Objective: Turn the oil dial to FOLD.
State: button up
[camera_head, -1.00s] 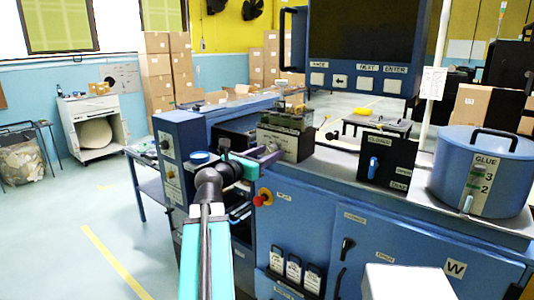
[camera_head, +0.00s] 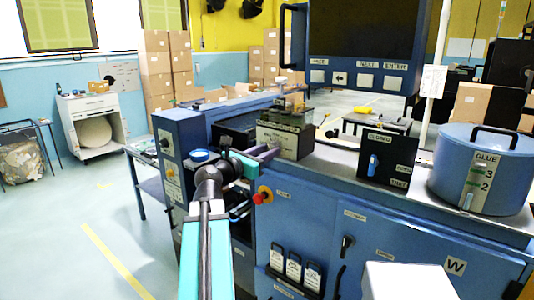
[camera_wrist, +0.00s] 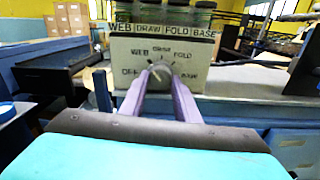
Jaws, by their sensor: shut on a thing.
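The oil dial (camera_wrist: 160,74) is a small round knob on the pale front plate of the oil unit (camera_head: 286,137). Labels around it read OFF, WEB, DRAW, FOLD and BASE. The FOLD mark (camera_wrist: 182,54) is up and right of the knob. My gripper (camera_wrist: 160,80) reaches the plate from the front, with its two purple fingers shut on the dial's sides. It also shows in the head view (camera_head: 269,156), at the unit's front. The fingers partly cover the dial, and blur keeps me from telling which mark it points to.
Jars (camera_wrist: 160,18) labelled WEB, DRAW, FOLD and BASE stand above the dial. A red knob (camera_head: 263,195) sits below my gripper. A black panel with a blue lever (camera_head: 374,163) and a blue glue pot (camera_head: 485,168) stand to the right.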

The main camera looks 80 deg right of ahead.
jog(key=shift+m+b, duration=5.65)
jog(key=shift+m, duration=2.85)
jog(key=o, duration=1)
jog(key=shift+o, duration=0.2)
jog(key=shift+r, duration=0.1)
jog(key=shift+w, duration=0.1)
